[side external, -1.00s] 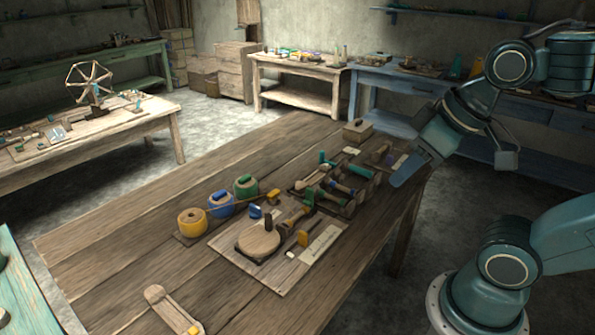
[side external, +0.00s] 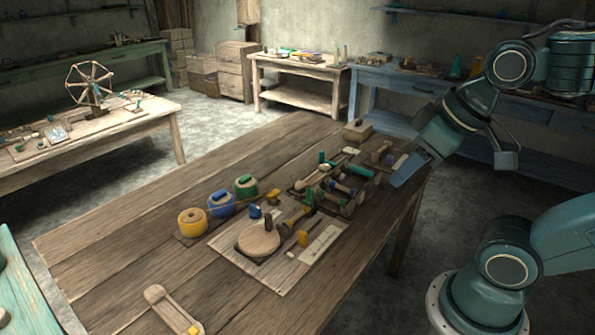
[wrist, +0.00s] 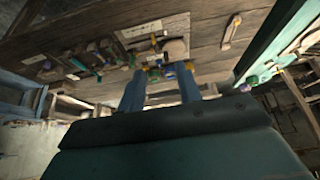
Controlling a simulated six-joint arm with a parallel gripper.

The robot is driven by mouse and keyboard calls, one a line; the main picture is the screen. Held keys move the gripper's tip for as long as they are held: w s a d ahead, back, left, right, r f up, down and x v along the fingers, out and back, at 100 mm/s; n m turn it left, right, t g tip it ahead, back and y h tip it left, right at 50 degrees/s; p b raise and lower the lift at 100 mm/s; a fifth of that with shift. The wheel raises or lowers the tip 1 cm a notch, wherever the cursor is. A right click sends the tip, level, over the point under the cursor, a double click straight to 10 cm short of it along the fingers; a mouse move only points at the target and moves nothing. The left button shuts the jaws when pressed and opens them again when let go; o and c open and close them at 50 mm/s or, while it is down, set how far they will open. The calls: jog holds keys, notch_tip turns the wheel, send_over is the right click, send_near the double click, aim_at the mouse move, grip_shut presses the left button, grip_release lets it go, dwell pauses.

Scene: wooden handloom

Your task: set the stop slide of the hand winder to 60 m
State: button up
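The hand winder has a flat wooden board (side external: 222,243) with a round wooden disc (side external: 258,239) on the middle of the side view's table. A pale scale strip (side external: 322,242) lies along the board's right part. A small upright orange-yellow piece (side external: 302,238), which looks like the stop slide, stands beside the strip. The markings are too small to read. My gripper (side external: 402,175) is above the table's right edge, apart from the winder. In the wrist view my gripper (wrist: 160,70) shows two blue fingers spread apart with nothing clearly held. The winder's disc (wrist: 175,48) shows beyond the fingertips.
Yellow (side external: 192,222), blue (side external: 221,203) and green (side external: 246,186) spools stand left of the winder. A tray of wooden tools (side external: 340,188) lies between the winder and my gripper. A wooden box (side external: 357,131) stands at the back. The table's left part is mostly clear.

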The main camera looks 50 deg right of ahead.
jog(key=g, duration=0.6)
send_over(303, 232)
notch_tip(303, 232, down, 17)
jog(key=shift+f, duration=0.2)
jog(key=shift+f, duration=0.1)
jog(key=shift+f, duration=6.8)
